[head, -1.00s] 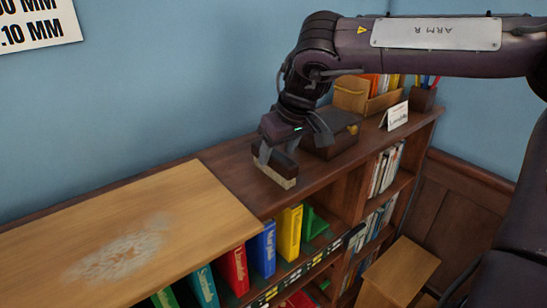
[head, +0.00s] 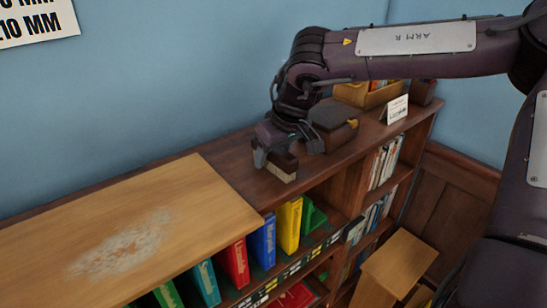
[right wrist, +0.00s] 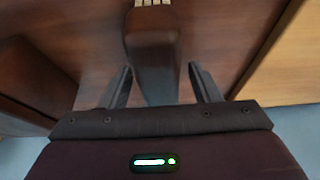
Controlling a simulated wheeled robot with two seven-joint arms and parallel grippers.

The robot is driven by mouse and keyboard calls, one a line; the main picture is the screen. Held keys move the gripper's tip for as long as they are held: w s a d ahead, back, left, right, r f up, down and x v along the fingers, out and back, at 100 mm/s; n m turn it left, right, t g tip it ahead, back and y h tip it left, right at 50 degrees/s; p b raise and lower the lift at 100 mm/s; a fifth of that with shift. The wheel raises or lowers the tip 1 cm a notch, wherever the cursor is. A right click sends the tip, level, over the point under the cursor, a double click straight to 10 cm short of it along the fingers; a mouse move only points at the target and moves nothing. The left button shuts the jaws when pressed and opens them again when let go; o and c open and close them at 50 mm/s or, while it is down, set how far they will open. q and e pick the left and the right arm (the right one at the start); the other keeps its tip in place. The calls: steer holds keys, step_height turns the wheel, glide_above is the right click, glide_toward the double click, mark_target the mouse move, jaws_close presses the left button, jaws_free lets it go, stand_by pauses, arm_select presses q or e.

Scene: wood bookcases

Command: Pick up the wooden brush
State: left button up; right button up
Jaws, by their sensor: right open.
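The wooden brush (head: 283,171) has a dark brown wooden body and pale bristles. It rests on the dark bookcase top, just right of the light wood board. My right gripper (head: 287,153) is open and low over it, pointing down, with a finger on either side. In the right wrist view the brush (right wrist: 152,42) lies between the two spread fingers (right wrist: 160,70), with a gap on both sides. Its bristles show at the top edge there. My left gripper is not in view.
A dark box (head: 334,133) stands close behind and right of my right gripper. A wooden tray (head: 368,94), a small card (head: 397,109) and a pen cup (head: 423,92) are farther right. The light board (head: 165,205) with a pale dusty patch (head: 123,244) is at left. Colored binders (head: 262,246) fill the shelf below.

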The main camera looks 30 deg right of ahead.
steer(key=shift+f, duration=0.15)
stand_by(0.3)
steer(key=c, duration=1.1)
steer(key=shift+r, duration=0.2)
steer(key=shift+r+p, duration=0.3)
steer(key=shift+p, duration=0.25)
step_height(320, 180, up, 9)
steer(key=b, duration=0.2)
steer(key=shift+f+b, duration=0.1)
steer(key=shift+b, duration=0.3)
steer(key=shift+r, duration=0.4)
